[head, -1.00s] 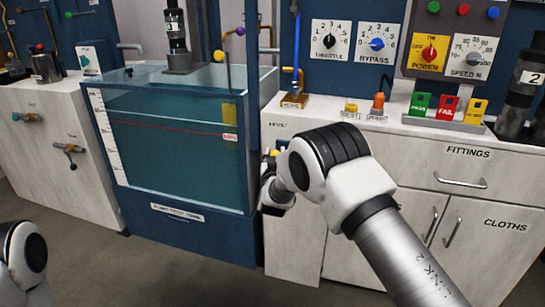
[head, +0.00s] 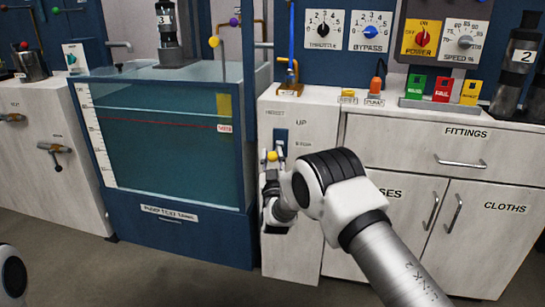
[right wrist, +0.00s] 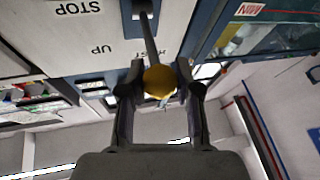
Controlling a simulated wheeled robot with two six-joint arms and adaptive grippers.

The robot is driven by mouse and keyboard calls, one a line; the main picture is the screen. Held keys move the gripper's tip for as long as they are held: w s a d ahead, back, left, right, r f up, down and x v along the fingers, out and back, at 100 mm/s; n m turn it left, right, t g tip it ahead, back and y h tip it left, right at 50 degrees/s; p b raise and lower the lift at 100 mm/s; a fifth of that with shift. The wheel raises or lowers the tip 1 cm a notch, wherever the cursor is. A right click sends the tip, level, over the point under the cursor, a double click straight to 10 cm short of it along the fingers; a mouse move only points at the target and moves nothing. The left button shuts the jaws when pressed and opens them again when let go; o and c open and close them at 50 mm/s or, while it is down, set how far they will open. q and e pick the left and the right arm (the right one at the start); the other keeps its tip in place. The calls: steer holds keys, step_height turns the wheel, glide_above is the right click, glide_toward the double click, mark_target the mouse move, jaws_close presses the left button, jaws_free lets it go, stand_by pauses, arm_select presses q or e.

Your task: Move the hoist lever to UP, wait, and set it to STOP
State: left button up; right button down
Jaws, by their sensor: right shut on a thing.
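The hoist lever has a yellow ball knob (head: 272,156) and a thin dark stem. It stands out from a blue slot plate (head: 281,136) on the white cabinet front, beside the labels HOIST, UP and STOP. My right gripper (head: 268,180) is at the lever. In the right wrist view the yellow knob (right wrist: 160,80) sits between the two dark fingers of my right gripper (right wrist: 158,74), shut on it. The stem runs from the knob to the plate, by the STOP lettering. The exact lever setting cannot be told. My left gripper is out of view.
A water tank (head: 165,135) with a red line stands left of the hoist panel. The white cabinet (head: 410,150) has FITTINGS and CLOTHS handles on the right. Knobs, a pump button and coloured PASS and FAIL cards sit above. Open floor lies in front.

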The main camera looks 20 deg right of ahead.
steer(key=shift+f, duration=0.35)
steer(key=c, duration=0.8)
jaws_free()
steer(key=shift+r, duration=0.1)
steer(key=v, duration=1.2)
steer(key=shift+s, duration=0.1)
